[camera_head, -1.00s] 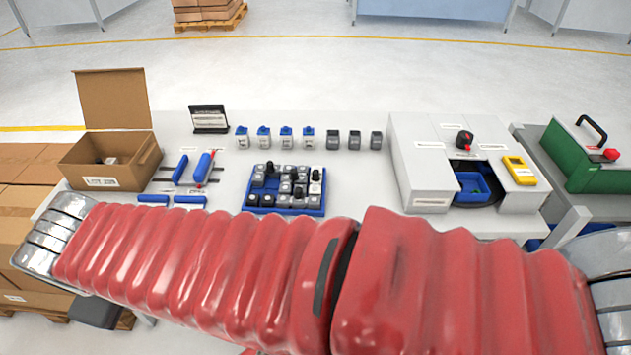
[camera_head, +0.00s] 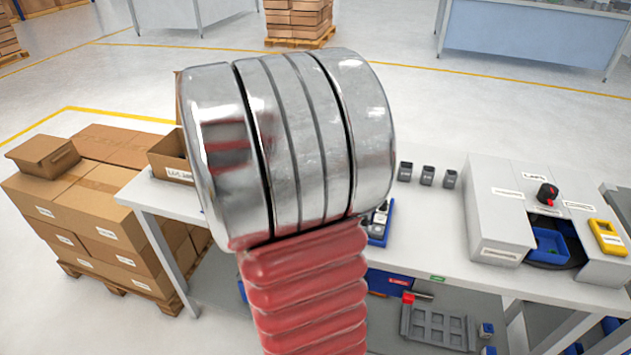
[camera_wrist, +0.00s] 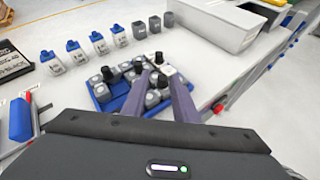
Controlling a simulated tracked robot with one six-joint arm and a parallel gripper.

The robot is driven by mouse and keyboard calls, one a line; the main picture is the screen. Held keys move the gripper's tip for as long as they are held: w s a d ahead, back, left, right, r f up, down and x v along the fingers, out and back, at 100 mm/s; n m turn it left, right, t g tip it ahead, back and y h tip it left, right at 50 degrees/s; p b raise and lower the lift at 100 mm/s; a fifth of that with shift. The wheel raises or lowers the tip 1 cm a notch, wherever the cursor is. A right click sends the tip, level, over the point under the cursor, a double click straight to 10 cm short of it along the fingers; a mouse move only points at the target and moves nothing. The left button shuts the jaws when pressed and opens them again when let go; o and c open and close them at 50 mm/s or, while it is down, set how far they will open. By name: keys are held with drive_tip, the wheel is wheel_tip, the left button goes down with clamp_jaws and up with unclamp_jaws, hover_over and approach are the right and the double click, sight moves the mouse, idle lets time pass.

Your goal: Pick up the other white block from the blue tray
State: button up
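The blue tray (camera_wrist: 101,92) lies on the white table in the wrist view, filled with several grey, dark and white-topped blocks and black-knobbed pieces. A white-topped block (camera_wrist: 125,67) is near its far side; at this size I cannot tell for sure which one is the white block. My gripper (camera_wrist: 159,73) is open, its two dark fingers apart above the tray's right part, with blocks visible between and below them. The fingers hide part of the tray. In the head view my arm covers most of the tray, leaving only its right edge (camera_head: 388,232) showing.
A row of blue-topped containers (camera_wrist: 98,43) and grey cups (camera_wrist: 139,30) stands behind the tray. A black sign (camera_wrist: 12,62) and blue-handled tools (camera_wrist: 20,118) are to the left. A white machine (camera_head: 500,200) with a blue bin (camera_head: 550,246) stands to the right.

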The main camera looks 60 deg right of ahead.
sight(380, 219)
drive_tip(key=d+n, duration=0.1)
drive_tip(key=s+d+f+n, duration=0.1)
drive_tip(key=d, duration=0.1)
drive_tip(key=shift+s+f+h, duration=0.1)
drive_tip(key=shift+f+h, duration=0.1)
drive_tip(key=shift+h, duration=0.2)
drive_tip(key=shift+x, duration=4.25)
drive_tip(key=shift+x, duration=2.6)
drive_tip(key=shift+s+r, duration=0.1)
clamp_jaws()
